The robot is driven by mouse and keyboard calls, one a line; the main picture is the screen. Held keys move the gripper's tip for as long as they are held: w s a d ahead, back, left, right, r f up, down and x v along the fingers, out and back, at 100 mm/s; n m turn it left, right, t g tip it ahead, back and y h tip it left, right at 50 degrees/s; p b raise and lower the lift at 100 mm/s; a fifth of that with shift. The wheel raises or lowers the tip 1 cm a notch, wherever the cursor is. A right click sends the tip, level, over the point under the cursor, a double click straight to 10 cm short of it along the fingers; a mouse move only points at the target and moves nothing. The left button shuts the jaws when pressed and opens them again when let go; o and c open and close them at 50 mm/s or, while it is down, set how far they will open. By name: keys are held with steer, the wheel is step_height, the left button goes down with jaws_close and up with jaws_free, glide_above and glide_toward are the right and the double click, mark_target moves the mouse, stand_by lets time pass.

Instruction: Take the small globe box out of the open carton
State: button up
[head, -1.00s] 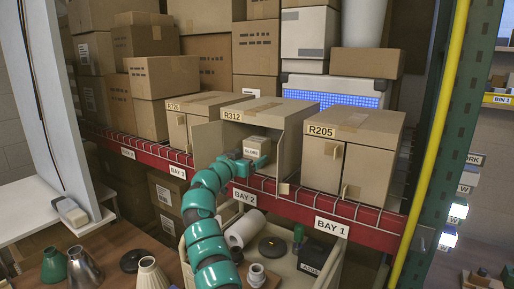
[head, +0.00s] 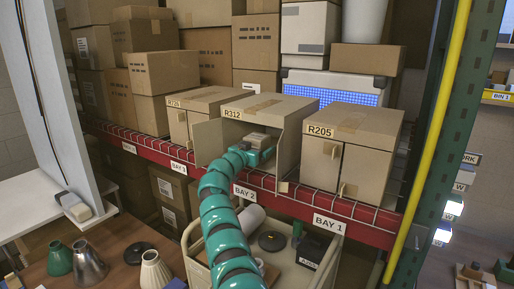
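The open carton R312 (head: 268,108) stands on the shelf at Bay 2, with its front open and a door flap swung out to the left. The small globe box (head: 258,138) is inside the opening; only its top and upper edge show. My teal gripper (head: 260,157) is at the carton's mouth, right in front of the box, and covers the box's front. The fingertips are hard to make out, so I cannot tell whether they are open or shut on the box.
Closed carton R205 (head: 350,150) stands close on the right, and another closed carton (head: 203,108) on the left. A red shelf beam (head: 300,207) with wire decking runs below. A beige bin (head: 292,277) with loose parts sits beneath, and a yellow post (head: 432,140) rises at right.

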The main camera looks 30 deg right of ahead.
steer(key=c, duration=1.3)
